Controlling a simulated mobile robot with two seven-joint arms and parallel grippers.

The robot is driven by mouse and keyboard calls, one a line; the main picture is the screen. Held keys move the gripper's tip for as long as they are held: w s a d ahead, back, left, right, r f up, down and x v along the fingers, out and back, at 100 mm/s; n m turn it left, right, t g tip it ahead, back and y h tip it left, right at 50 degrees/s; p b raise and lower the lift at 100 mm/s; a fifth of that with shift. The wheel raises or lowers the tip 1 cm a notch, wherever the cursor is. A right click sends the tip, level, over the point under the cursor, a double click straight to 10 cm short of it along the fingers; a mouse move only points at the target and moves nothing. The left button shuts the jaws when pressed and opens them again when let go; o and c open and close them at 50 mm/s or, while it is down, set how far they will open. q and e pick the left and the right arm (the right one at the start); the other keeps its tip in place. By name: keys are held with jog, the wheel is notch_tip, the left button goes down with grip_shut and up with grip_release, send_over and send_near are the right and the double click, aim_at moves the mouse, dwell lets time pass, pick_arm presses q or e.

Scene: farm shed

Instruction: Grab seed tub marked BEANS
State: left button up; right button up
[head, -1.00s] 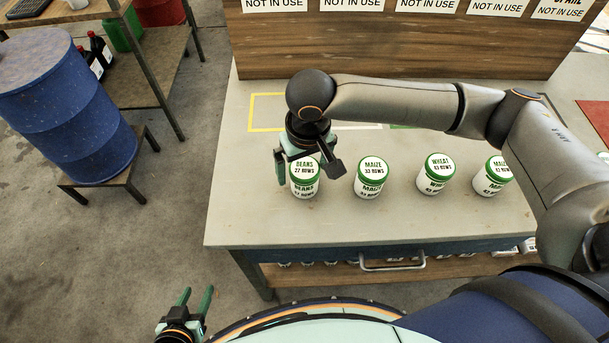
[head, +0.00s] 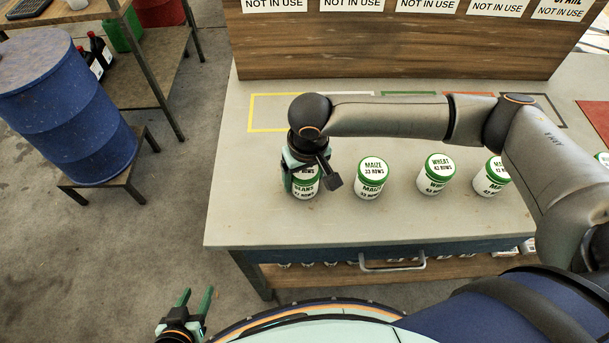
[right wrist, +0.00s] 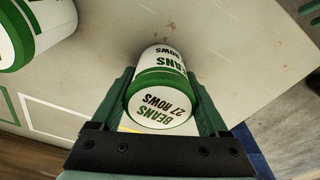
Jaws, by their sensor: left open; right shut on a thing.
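The seed tub marked BEANS (head: 305,188), white with a green lid band and "27 ROWS", stands upright on the bench at the left end of a row of tubs. My right gripper (head: 303,182) is over it from above, shut on its sides; its wrist hides much of the lid in the head view. In the right wrist view the BEANS tub (right wrist: 163,98) sits between both green fingers (right wrist: 165,105). My left gripper (head: 197,300) is open and empty, low at the bottom left, off the bench.
To the right stand a MAIZE tub (head: 371,178), a WHEAT tub (head: 435,174) and another MAIZE tub (head: 491,177). Coloured outlines, one yellow (head: 250,112), lie behind them before a wooden board (head: 400,45). A blue barrel (head: 65,110) stands left of the bench.

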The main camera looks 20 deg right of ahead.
jog(key=c, duration=0.7)
jog(key=shift+r, duration=0.1)
